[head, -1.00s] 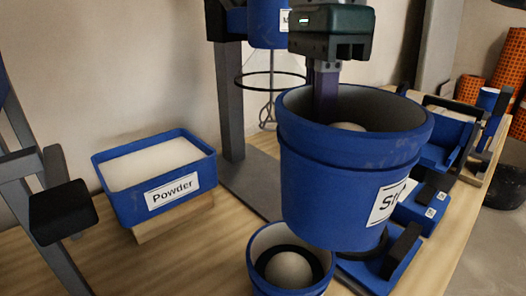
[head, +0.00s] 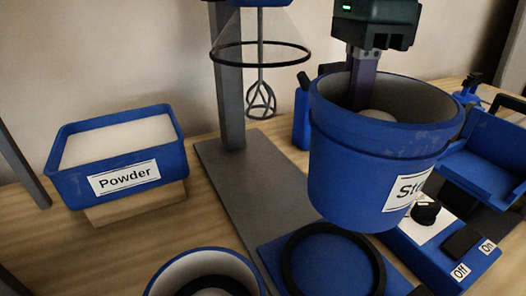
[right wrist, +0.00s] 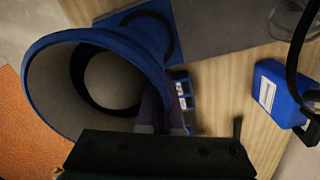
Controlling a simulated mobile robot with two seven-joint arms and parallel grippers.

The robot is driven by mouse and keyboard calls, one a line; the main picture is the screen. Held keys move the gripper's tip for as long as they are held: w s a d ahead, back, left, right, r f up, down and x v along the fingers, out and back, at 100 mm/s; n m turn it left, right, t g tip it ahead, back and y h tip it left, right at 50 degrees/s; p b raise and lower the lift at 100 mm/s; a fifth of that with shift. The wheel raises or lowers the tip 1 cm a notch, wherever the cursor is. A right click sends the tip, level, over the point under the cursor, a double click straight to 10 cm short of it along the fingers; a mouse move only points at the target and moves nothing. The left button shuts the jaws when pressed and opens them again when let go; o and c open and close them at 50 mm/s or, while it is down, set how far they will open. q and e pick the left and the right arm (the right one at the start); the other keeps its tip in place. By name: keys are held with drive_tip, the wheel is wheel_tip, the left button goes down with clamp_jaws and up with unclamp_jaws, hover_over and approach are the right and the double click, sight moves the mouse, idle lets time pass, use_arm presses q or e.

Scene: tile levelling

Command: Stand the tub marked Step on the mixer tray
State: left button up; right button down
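The blue tub (head: 355,175), its white label partly showing "St", hangs upright in my right gripper (head: 360,95). One finger reaches inside its rim; the gripper is shut on the tub wall. The right wrist view shows the tub's open mouth (right wrist: 50,90) beside the gripper (right wrist: 165,118), with a dark ring and a pale round shape inside. The mixer tray, a blue plate (head: 275,255) with a black ring, lies below the tub, which looks apart from it. The tub hides part of the tray's surroundings. My left gripper is not in view.
The mixer's whisk (head: 262,98) and wire ring (head: 225,60) hang left of the tub. A Powder box (head: 75,182) stands at left. Another blue tub (head: 165,275) is at the front. An On/Off control box (head: 420,255) and a blue bottle (head: 301,120) stand near the held tub.

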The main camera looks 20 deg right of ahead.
use_arm(q)
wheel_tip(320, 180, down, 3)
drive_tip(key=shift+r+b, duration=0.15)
drive_tip(key=shift+b, duration=0.95)
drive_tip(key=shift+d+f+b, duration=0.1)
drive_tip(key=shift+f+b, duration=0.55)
use_arm(e)
drive_tip(key=shift+f, duration=7.2)
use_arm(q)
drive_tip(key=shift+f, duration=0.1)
use_arm(e)
drive_tip(key=c, duration=1.5)
unclamp_jaws()
drive_tip(key=shift+f, duration=0.15)
drive_tip(key=o, duration=0.4)
